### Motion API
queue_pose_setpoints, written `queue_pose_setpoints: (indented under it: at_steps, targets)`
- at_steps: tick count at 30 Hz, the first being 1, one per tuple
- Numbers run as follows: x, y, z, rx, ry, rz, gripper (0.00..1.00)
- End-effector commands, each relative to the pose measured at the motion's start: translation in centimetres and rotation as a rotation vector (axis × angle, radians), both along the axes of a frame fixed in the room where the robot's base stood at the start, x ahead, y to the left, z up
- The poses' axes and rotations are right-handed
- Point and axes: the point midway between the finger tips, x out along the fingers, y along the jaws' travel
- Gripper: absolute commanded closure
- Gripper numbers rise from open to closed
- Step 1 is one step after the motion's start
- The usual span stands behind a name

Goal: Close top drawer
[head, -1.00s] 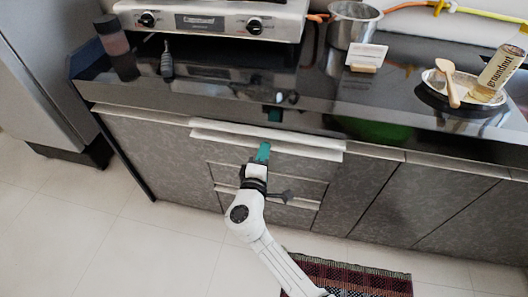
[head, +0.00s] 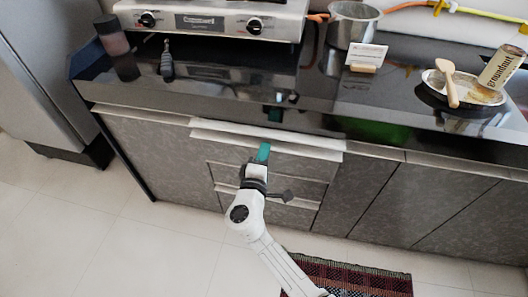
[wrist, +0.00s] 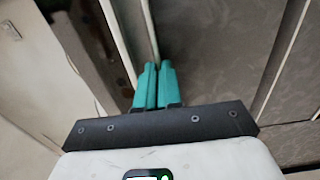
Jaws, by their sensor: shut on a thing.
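The top drawer (head: 312,152) is the uppermost of a stack in the grey cabinet under the counter. Its light top edge stands out a little from the fronts beside it, so it looks slightly open. My gripper (head: 263,151) is at the middle of this edge, with teal fingers pointing up toward the counter. In the wrist view, my gripper (wrist: 154,86) has its fingers close together on the thin light edge of the drawer (wrist: 149,30). The exact contact between the fingers is hard to see.
Lower drawers (head: 285,185) are below, partly behind my arm. The black counter (head: 215,95) holds a stove (head: 210,20), a pot (head: 352,25), a white card (head: 367,55) and a bowl with a wooden spoon (head: 450,85). A striped rug (head: 350,278) lies on the floor.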

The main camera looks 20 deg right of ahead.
Motion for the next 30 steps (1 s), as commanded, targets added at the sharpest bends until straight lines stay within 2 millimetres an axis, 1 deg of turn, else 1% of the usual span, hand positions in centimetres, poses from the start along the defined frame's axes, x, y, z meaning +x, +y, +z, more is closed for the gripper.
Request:
queue_pose_setpoints:
  at_steps: [8, 11, 19, 22, 29, 30]
  targets:
    - [0.1, -0.1, -0.2, 0.001, 0.003, 0.0, 1.0]
    - [0.6, -0.5, -0.5, 0.003, 0.002, -0.001, 1.0]
    - [3.2, -2.3, -0.6, 0.003, 0.001, 0.0, 1.0]
    - [3.5, -2.6, -0.3, 0.002, 0.004, 0.002, 1.0]
    - [3.6, -2.6, -0.2, 0.003, 0.004, 0.003, 1.0]
    - [3.6, -2.6, -0.2, 0.003, 0.004, 0.003, 0.91]
